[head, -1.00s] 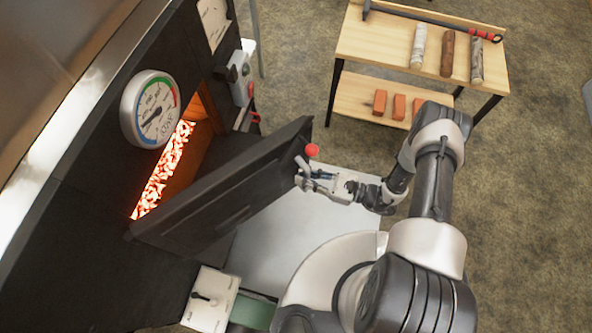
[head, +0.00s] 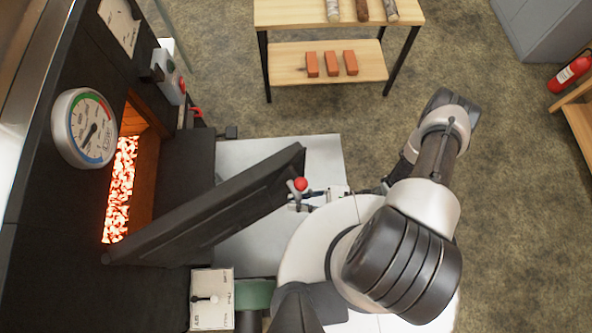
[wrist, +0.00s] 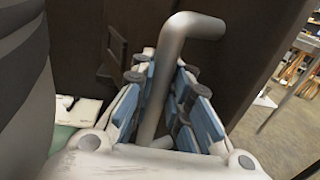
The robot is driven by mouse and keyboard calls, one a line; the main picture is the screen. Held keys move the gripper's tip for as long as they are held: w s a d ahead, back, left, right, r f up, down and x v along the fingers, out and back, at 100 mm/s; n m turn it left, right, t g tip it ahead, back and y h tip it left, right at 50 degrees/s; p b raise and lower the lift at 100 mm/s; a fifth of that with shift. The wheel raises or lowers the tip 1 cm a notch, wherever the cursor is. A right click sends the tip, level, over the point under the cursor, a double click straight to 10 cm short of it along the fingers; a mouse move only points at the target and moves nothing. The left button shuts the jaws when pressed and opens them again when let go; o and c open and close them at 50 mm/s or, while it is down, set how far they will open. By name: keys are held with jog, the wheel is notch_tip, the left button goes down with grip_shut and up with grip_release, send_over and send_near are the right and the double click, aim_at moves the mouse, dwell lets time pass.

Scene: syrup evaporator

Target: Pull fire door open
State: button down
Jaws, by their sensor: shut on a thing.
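The dark fire door (head: 215,210) stands partly open in the head view, hinged near its lower left end, with glowing embers (head: 121,190) showing in the opening behind it. A red knob (head: 300,184) shows at its free end. My gripper (head: 312,199) is at the door's free end. In the wrist view, the bent grey metal handle (wrist: 178,65) runs between the blue-padded fingers of my gripper (wrist: 165,105), which are shut on it. The door's dark face (wrist: 105,45) fills the background behind the handle. The lower end of the handle is partly hidden by the fingers.
A round gauge (head: 84,128) and a switch box (head: 170,77) are on the evaporator front. A white control box (head: 211,299) stands below the door. A wooden table (head: 330,62) with bricks and logs stands at the back.

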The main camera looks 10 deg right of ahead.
jog(key=shift+w+d, duration=0.15)
jog(key=shift+w, duration=0.1)
jog(key=c, duration=1.8)
grip_release()
jog(key=shift+d, duration=0.15)
jog(key=shift+o, duration=1.3)
jog(key=shift+s, duration=0.15)
jog(key=shift+a, duration=0.2)
jog(key=s+d, duration=0.1)
jog(key=d, duration=1.1)
jog(key=shift+s, duration=0.25)
